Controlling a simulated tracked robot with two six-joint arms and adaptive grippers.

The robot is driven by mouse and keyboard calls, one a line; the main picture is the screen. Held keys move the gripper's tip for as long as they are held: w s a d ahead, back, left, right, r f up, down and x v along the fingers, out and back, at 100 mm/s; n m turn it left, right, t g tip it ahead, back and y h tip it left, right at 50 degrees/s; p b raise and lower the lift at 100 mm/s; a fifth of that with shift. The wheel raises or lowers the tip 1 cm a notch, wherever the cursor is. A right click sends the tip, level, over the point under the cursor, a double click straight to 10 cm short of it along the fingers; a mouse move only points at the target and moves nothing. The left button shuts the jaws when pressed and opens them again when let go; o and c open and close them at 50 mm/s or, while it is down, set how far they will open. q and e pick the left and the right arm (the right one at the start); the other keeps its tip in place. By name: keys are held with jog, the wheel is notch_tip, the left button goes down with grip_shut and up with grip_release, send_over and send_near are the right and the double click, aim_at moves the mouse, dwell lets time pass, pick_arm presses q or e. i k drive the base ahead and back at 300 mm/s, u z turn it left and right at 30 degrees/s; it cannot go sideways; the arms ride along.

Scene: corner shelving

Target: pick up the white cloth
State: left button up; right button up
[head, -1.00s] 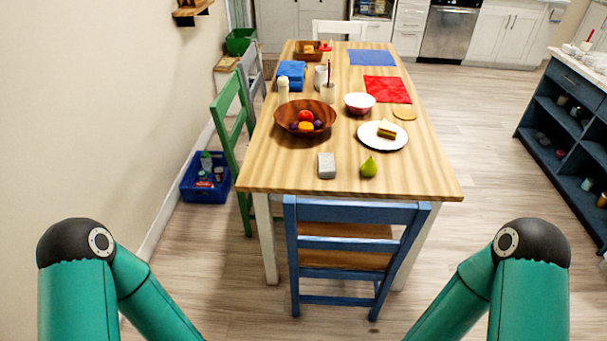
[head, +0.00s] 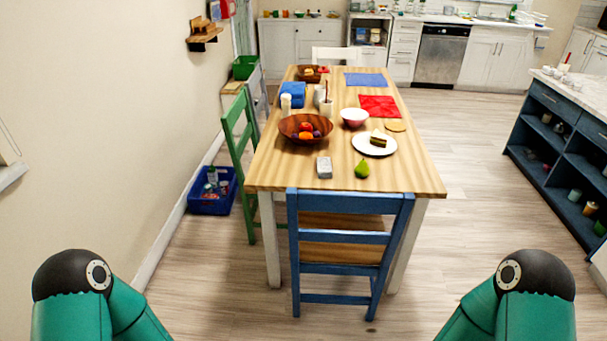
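No thing that is clearly a white cloth shows in the head view. A small pale grey-white block (head: 324,167), perhaps a folded cloth or a sponge, lies near the front edge of the wooden table (head: 270,176); I cannot tell which. It lies to the left of a green pear (head: 362,168). A red cloth (head: 380,106) and a blue cloth (head: 366,79) lie flat on the table's right side. Only parts of my two arms show at the bottom corners, well short of the table. Both grippers are out of the picture.
A blue chair (head: 350,207) stands against the table's front edge. A green chair (head: 238,150) and a blue crate (head: 212,203) are on the left by the wall. A fruit bowl (head: 291,128) and a plate (head: 361,147) stand on the table. Floor right of the table is clear.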

aim_at(324, 171)
jog(key=z, duration=0.15)
jog(key=i, duration=0.85)
jog(key=k, duration=0.45)
jog(key=z, duration=0.55)
jog(key=i, duration=0.75)
jog(key=u, duration=0.05)
